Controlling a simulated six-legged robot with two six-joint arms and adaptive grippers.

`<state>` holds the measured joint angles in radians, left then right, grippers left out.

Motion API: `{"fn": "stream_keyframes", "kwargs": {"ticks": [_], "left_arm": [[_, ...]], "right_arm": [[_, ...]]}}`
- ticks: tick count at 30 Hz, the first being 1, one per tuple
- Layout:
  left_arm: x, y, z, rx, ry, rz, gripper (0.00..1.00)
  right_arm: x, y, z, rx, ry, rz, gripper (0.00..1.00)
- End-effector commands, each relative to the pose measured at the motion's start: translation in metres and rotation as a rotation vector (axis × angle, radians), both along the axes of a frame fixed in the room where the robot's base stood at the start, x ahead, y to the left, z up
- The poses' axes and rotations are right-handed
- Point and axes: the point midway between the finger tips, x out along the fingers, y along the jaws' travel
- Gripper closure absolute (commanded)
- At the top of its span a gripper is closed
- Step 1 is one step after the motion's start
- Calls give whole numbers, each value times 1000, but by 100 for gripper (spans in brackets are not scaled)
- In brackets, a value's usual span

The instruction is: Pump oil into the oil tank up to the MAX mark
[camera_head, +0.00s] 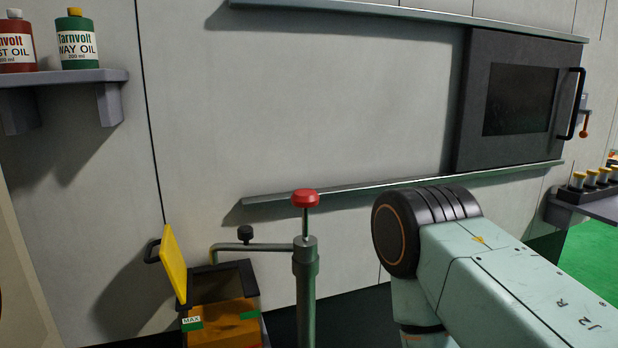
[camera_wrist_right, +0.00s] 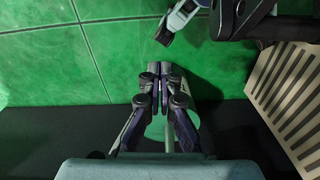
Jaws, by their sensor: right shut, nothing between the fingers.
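The oil tank (camera_head: 256,277) stands low at the left in the head view, an open-topped dark box with its yellow lid (camera_head: 173,264) swung up. Amber oil colour shows inside, near a white MAX label (camera_head: 191,320) with green marks; the exact level against it is hard to tell. The pump (camera_head: 305,270) is a green upright cylinder beside the tank. Its red knob (camera_head: 306,198) sits raised on a thin rod. A spout pipe (camera_head: 240,246) reaches left over the tank. My right gripper (camera_wrist_right: 163,72) is shut and empty over green floor in the right wrist view. My left gripper is not in view.
My right arm fills the lower right of the head view, right of the pump. A shelf (camera_head: 60,79) holds a red bottle (camera_head: 17,42) and a green bottle (camera_head: 79,42). A dark sliding door (camera_head: 470,100) is on the wall. A slatted beige panel (camera_wrist_right: 288,95) shows in the wrist view.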

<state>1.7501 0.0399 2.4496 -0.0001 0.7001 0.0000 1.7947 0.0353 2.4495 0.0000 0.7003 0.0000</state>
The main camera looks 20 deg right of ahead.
Motion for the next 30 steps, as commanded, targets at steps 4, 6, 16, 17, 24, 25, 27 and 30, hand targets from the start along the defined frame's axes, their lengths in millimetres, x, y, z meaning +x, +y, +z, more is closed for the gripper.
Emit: {"fn": "stream_keyframes", "kwargs": {"ticks": [4,6,16,17,24,25,27,30], "left_arm": [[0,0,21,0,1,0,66],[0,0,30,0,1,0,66],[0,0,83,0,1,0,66],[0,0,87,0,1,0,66],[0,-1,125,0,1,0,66],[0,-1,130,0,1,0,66],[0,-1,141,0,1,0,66],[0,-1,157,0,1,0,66]], "right_arm": [[20,2,30,-3,-52,12,100],[32,2,44,-6,-81,19,100],[118,4,137,-25,-299,55,100],[127,4,147,-28,-322,58,100],[197,7,234,-44,-535,74,100],[205,8,246,-46,-562,75,100],[225,9,275,-49,-631,78,100],[252,12,319,-54,-734,81,100]]}}
